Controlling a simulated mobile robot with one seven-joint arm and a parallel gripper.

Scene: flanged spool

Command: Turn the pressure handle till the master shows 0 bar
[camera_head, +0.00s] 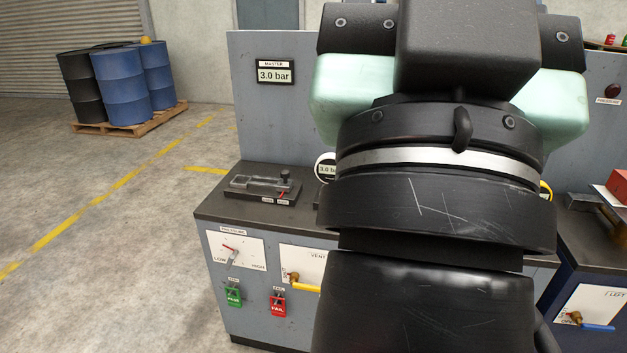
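The master display (276,75) on the grey back panel reads 3.0 bar. The pressure handle (232,256) is a small grey lever with a red mark, on a white plate on the bench front at lower left. The plate is marked LOW at left and HIGH at right; the red mark points up and left. My arm (440,215), black with pale green parts, fills the centre and right of the view. My gripper is not visible, so its place relative to the handle cannot be told.
A yellow-handled vent valve (305,288) sits right of the pressure plate, partly hidden by my arm. Green PASS (233,297) and red FAIL (277,303) switches are below. A round gauge (325,168) is half hidden. Barrels (122,88) stand on a pallet; the left floor is clear.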

